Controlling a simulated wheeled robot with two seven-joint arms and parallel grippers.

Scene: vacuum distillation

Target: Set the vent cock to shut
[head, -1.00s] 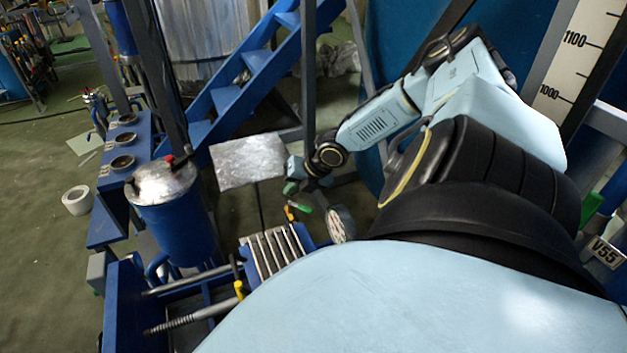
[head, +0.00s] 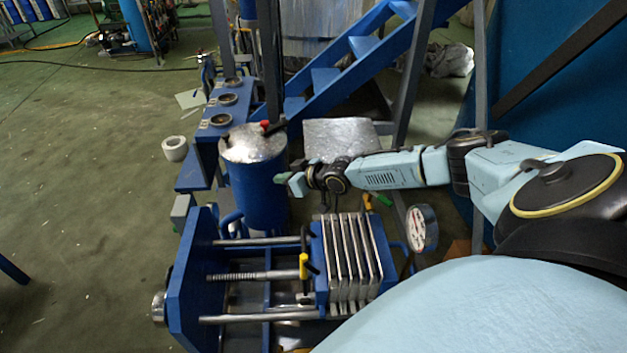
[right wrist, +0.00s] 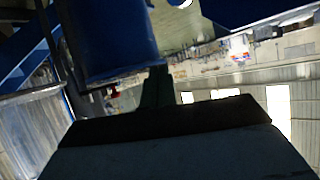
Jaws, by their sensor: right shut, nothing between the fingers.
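My right gripper (head: 281,178) is shut and empty, at the right side of the blue vessel (head: 258,190) with a silvery lid. It also shows as a dark shape in the right wrist view (right wrist: 156,86), near the blue vessel (right wrist: 110,40). On the lid's back right edge is a small fitting with a red knob (head: 265,125) and a black lever. A yellow-handled valve (head: 303,266) stands by the press, and a green handle (head: 384,200) lies beyond its plates. I cannot tell which is the vent cock or its setting. My left gripper is not in view.
A blue plate press (head: 190,285) with rods and metal plates (head: 350,250) fills the front. A round gauge (head: 421,229) stands at its right. Behind are a shiny panel (head: 340,138), blue stairs (head: 325,78) and posts. Open floor lies left.

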